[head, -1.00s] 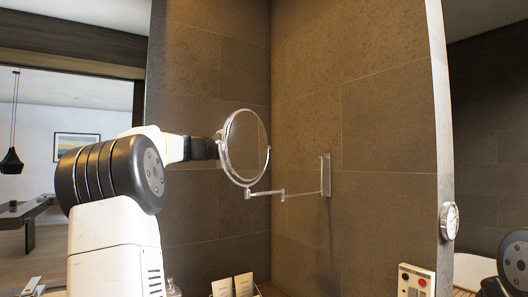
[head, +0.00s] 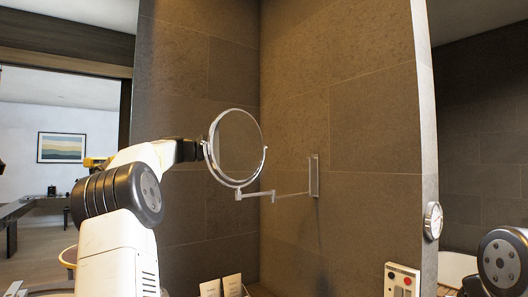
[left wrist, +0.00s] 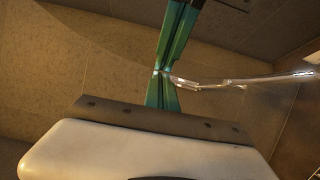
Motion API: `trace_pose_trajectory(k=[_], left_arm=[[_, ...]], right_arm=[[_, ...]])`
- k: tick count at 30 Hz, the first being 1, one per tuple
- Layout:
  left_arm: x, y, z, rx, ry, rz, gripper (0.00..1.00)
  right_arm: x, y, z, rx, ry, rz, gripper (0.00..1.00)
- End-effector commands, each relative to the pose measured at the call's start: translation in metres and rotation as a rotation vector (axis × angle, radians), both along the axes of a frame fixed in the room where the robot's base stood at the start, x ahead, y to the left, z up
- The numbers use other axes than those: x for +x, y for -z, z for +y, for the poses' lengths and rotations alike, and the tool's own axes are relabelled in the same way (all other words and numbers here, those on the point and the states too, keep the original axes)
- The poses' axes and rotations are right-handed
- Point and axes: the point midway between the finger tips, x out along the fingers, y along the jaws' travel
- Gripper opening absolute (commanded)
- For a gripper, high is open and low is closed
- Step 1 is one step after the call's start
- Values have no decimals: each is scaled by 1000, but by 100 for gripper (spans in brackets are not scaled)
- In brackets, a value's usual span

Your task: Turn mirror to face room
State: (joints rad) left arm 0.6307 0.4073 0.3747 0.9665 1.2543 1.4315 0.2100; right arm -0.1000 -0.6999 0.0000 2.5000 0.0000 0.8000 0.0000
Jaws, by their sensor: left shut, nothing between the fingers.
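The round chrome-rimmed mirror (head: 236,147) hangs at the end of a thin jointed metal arm (head: 273,195) fixed to a wall plate (head: 314,176). It shows as a slightly narrowed circle in the head view, its glass reflecting brown tiles. My left gripper (head: 202,149) is at the mirror's left edge, partly hidden; its fingers are shut with nothing between them. In the left wrist view the green fingers (left wrist: 162,74) are close to the mirror, with the metal arm (left wrist: 215,85) beyond them. Contact with the rim is hard to tell. My right gripper is out of view.
Brown tiled walls (head: 370,110) stand behind and right of the mirror. Below are small cards (head: 221,287) and a white box with a red button (head: 402,280). A small round clock (head: 432,220) is on the wall edge at right.

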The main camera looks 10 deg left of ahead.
Motion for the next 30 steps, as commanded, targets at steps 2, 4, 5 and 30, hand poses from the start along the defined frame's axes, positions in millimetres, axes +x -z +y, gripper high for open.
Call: trace_pose_trajectory(k=[2, 4, 5, 30], left_arm=[[0, 0, 0, 0, 0, 0, 0], [0, 0, 0, 0, -1, 0, 0], [0, 0, 0, 0, -1, 0, 0], [-36, 14, 83, 6, -58, 12, 0]], right_arm=[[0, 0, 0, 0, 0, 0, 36], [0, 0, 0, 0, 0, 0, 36], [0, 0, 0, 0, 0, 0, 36], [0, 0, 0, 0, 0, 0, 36]])
